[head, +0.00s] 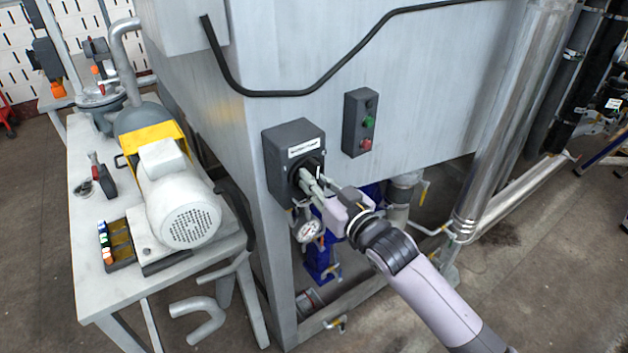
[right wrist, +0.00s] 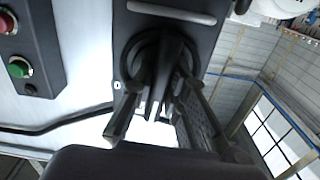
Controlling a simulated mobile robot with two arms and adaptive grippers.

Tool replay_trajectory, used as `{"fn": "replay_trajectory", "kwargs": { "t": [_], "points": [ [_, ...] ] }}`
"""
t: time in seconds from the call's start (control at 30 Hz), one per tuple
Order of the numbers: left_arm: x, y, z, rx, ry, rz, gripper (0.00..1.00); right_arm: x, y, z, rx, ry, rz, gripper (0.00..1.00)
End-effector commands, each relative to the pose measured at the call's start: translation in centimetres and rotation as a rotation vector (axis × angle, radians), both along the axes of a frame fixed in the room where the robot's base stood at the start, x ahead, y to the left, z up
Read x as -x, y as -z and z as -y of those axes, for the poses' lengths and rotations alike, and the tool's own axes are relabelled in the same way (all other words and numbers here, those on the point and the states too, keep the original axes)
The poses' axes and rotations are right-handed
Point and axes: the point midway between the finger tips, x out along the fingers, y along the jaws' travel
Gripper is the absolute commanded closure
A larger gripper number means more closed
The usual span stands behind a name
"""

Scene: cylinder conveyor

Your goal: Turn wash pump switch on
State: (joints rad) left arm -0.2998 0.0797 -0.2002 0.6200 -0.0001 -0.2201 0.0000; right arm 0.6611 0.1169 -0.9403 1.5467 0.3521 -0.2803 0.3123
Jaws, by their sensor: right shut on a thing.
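The switch box (head: 284,163) is a dark grey housing with a white label, fixed near the corner of the large grey metal cabinet. The label is too small to read surely. My right gripper (head: 312,182) reaches up to its front from the lower right and is shut on the rotary switch knob. The right wrist view shows the dark knob (right wrist: 163,65) on its round base, with my right gripper's fingers (right wrist: 158,108) on either side of it. The fingers hide part of the knob in the head view. My left gripper is out of view.
A button box (head: 352,125) with green and red buttons is on the cabinet right of the switch. A pressure gauge (head: 309,231) sits just below. A table (head: 84,240) with a motor (head: 178,195) stands left. Vertical pipes (head: 505,120) stand right.

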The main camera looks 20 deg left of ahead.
Motion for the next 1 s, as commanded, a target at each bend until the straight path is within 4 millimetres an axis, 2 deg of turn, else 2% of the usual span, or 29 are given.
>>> {"fn": "replay_trajectory", "kwargs": {
  "t": [0.73, 0.77, 1.0],
  "points": [
    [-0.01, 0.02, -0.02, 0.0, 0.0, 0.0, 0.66, -0.02, 0.26, 0.06, 0.056, 0.002, 0.064, 1.0],
    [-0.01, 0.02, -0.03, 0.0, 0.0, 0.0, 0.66, -0.02, 0.26, 0.06, 0.056, 0.002, 0.064, 0.84],
    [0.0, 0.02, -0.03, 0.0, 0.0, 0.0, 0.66, -0.01, 0.14, 0.03, 0.053, 0.001, 0.064, 0.68]
  ]
}}
